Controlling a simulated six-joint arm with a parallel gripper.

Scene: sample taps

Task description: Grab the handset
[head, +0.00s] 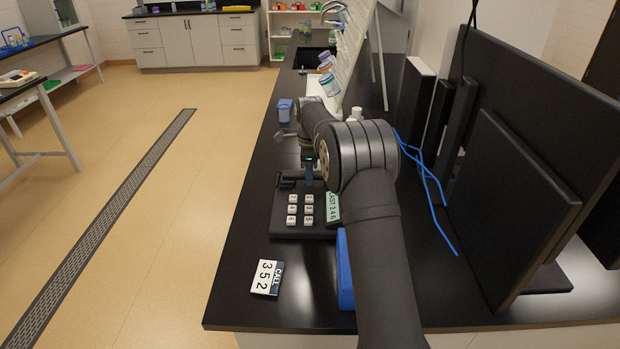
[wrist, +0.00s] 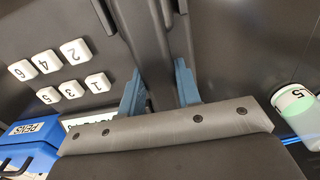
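A black desk phone (head: 285,217) with white number keys lies on the black bench in the head view. Its dark handset (head: 287,178) lies at the far end of the phone, and part of it is hidden behind my gripper. My gripper (head: 309,170) is over this far end. In the wrist view my gripper (wrist: 160,85) shows two blue fingers apart, with a dark bar, seemingly the handset (wrist: 152,50), running between them. Narrow gaps seem to show beside the bar, so the fingers look open around it. Contact is hard to judge, dark on dark.
A card (head: 266,278) reading CALL 352 lies in front of the phone. A green label (head: 333,207) and a blue bin (head: 345,270) are on the right, near my arm. Monitors (head: 515,205) and blue cables (head: 432,190) stand farther right.

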